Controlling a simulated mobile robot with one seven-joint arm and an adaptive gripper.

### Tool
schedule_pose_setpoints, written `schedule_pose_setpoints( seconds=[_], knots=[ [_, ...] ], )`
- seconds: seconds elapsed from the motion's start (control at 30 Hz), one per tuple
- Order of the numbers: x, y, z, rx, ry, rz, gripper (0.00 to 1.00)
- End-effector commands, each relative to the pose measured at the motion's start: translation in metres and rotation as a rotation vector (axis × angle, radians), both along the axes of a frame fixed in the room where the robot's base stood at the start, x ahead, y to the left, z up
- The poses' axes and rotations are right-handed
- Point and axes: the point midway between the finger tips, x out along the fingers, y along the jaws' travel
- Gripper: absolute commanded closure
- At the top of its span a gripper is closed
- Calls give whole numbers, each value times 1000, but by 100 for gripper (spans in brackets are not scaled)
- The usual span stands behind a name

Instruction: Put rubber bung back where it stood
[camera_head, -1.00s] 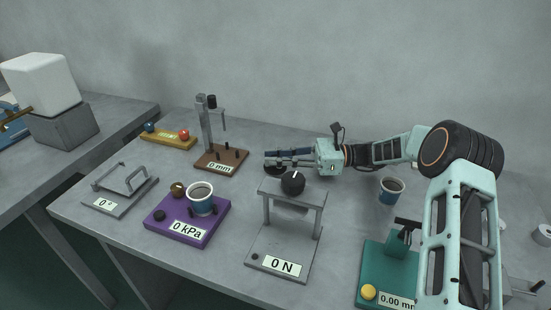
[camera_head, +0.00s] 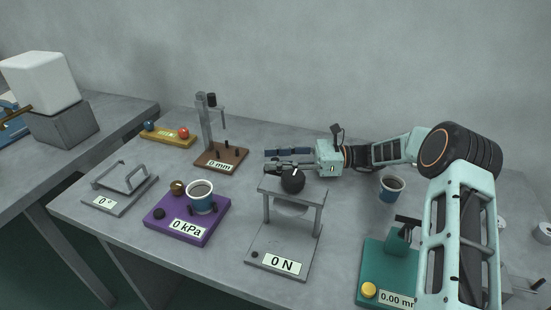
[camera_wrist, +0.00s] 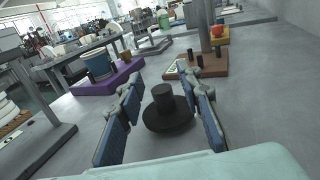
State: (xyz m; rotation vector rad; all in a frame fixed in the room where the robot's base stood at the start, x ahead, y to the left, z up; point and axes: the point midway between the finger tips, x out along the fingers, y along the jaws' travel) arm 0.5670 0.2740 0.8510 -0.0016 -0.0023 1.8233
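The rubber bung (camera_wrist: 164,97) appears as a black plug with a wide round base, upright on the grey table in the wrist view. My gripper (camera_wrist: 163,104) is open, with one blue-padded finger to each side of the bung in that view. A gap shows between the bung and each finger, so I see no grip on it. In the head view my gripper (camera_head: 268,161) reaches left, low over the table behind the force stand, and its fingers mostly hide the bung.
The force stand (camera_head: 283,250) is in front of my gripper. The brown gauge stand (camera_head: 220,158) is to its left, the purple base (camera_head: 180,228) with a cup (camera_head: 201,198) at front left. Another cup (camera_head: 391,188) stands below my arm. Table behind my gripper is clear.

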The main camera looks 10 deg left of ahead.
Motion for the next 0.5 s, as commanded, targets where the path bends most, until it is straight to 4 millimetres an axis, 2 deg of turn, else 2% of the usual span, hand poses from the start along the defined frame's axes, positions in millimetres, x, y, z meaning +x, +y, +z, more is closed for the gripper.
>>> schedule_pose_setpoints(
  seconds=[0.13, 0.5],
  knots=[
    [0, -2, 12, -4, 2, 0, 67],
    [21, -81, 11, 1, 1, -3, 67]
  ],
)
